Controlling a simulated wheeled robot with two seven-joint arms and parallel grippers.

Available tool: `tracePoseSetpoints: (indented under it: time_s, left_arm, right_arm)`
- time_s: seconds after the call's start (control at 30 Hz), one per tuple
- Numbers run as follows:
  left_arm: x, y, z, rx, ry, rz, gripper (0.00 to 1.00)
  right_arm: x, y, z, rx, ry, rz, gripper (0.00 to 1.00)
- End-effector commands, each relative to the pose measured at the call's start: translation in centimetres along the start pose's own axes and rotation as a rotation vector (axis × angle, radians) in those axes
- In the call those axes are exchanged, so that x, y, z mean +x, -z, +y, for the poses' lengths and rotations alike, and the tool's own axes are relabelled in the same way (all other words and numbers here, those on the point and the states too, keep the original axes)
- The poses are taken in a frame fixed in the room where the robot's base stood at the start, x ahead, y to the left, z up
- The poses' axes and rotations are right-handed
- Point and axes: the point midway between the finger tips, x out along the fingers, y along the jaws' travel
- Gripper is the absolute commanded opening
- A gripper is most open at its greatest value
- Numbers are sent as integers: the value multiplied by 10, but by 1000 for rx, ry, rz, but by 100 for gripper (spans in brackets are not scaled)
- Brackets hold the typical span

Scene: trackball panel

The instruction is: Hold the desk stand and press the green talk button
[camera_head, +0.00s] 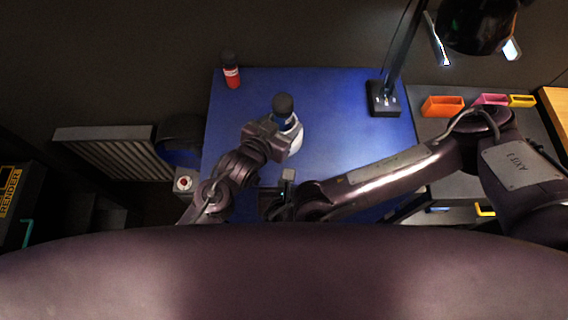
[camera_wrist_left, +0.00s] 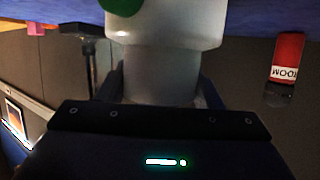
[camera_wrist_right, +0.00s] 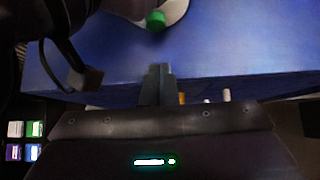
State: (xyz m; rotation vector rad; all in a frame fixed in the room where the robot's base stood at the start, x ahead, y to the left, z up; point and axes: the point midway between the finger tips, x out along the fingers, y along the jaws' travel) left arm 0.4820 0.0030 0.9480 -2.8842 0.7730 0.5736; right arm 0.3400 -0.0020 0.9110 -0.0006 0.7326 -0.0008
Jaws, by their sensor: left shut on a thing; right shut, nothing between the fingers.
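The desk stand (camera_head: 296,138) is a pale grey-white piece with a dark rounded top, standing on the blue table. In the left wrist view the stand's pale body (camera_wrist_left: 165,60) sits between the fingers of my left gripper (camera_wrist_left: 155,90), which is shut on it. My left gripper (camera_head: 278,132) reaches the stand from the front left. The green talk button (camera_wrist_right: 156,20) is on the stand's base in the right wrist view; part of it shows in the left wrist view (camera_wrist_left: 121,4). My right gripper (camera_wrist_right: 160,72) is shut and empty, apart from the button, near the table's front edge.
The blue table (camera_head: 350,140) has clear room right of the stand. A red bottle with a black cap (camera_head: 232,76) stands at its back left. A black lamp base (camera_head: 383,98) is at the back right. Orange (camera_head: 442,106), pink and yellow trays lie beyond the right edge.

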Motion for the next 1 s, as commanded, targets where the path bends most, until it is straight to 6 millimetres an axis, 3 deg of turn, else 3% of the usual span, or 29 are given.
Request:
tracePoseSetpoints:
  time_s: [0.1,0.3,0.77,1.0]
  left_arm:
    - [0,0,0,0,0,-1,32]
    - [0,0,0,0,1,-1,32]
    - [0,0,0,0,0,-1,32]
    - [0,-1,1,0,-2,-1,31]
  right_arm:
    - [20,-7,0,2,1,-3,0]
    - [37,-23,0,1,1,0,0]
    - [42,-27,0,0,0,0,0]
    - [58,-42,0,4,1,-3,0]
